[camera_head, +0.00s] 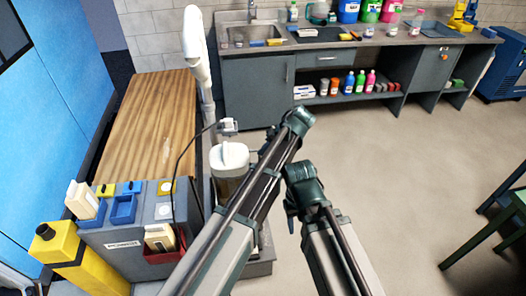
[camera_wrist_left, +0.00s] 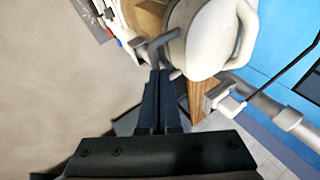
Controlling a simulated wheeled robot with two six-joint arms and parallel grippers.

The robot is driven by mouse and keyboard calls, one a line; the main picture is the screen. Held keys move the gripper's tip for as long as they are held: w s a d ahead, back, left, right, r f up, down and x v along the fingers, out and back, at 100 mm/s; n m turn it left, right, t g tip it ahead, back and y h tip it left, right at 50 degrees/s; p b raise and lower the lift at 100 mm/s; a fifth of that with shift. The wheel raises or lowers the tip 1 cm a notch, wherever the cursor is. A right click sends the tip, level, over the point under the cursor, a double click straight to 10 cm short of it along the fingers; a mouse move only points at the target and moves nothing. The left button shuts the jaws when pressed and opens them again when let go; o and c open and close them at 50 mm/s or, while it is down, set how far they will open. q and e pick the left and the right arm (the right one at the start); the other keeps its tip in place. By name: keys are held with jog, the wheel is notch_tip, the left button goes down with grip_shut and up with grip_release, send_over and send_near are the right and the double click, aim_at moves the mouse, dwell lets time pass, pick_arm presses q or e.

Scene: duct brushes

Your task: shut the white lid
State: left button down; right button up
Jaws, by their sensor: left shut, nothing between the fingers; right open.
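The white lid (camera_head: 236,160) is at the top of a clear, brownish container (camera_head: 226,188) beside the grey bench. In the left wrist view the lid (camera_wrist_left: 203,45) is a large rounded white piece with a loop handle at its right. I cannot tell whether it sits flush. My left gripper (camera_wrist_left: 165,102) is shut and empty, its fingertips close to the lid's lower left edge; contact is unclear. In the head view my left arm largely hides it, just right of the lid. My right gripper (camera_head: 291,212) is mostly hidden behind its arm, further right and clear of the lid.
A white curved pipe (camera_head: 197,55) stands behind the container. A thin black cable loops near a small white fitting (camera_head: 228,126). A grey bench with blue trays (camera_head: 123,208) and a red bin is at left, next to a yellow post (camera_head: 64,246).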

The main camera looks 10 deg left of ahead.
pick_arm(q)
jog(key=shift+d+f+b, duration=0.2)
jog(key=shift+f+b, duration=0.2)
jog(key=shift+f, duration=0.25)
pick_arm(e)
jog(key=shift+d+f, duration=0.2)
jog(key=shift+f, duration=0.4)
pick_arm(q)
jog(key=shift+r, duration=0.15)
pick_arm(e)
jog(key=shift+r, duration=0.1)
